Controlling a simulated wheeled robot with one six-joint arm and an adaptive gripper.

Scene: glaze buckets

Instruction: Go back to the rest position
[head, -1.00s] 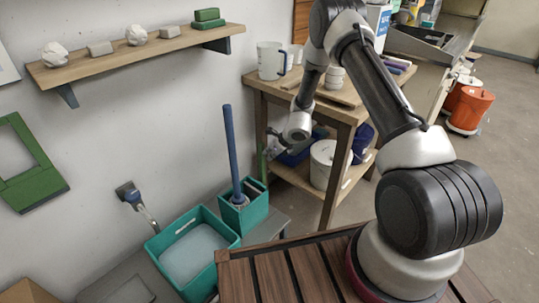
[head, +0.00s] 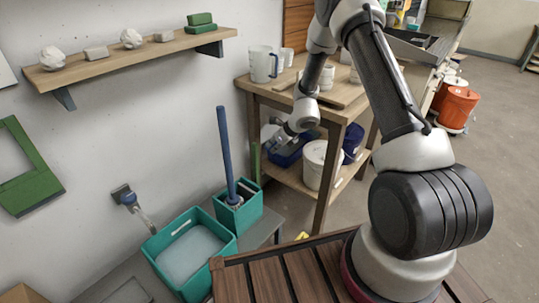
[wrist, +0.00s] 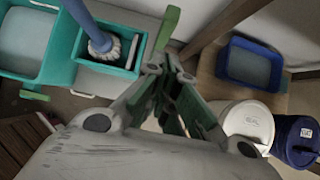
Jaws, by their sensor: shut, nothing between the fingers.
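The gap further back lies between the finger linkages. The arm is stretched out from its base, over the slatted wooden deck (head: 258,275).
A teal caddy (head: 240,215) with an upright blue-handled brush and a teal basin (head: 160,240) stand left of the gripper. A blue tray (wrist: 232,70), white bucket (wrist: 245,122) and dark blue bucket (wrist: 297,135) are on the table's lower shelf. A white jug (head: 262,65) stands on top.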

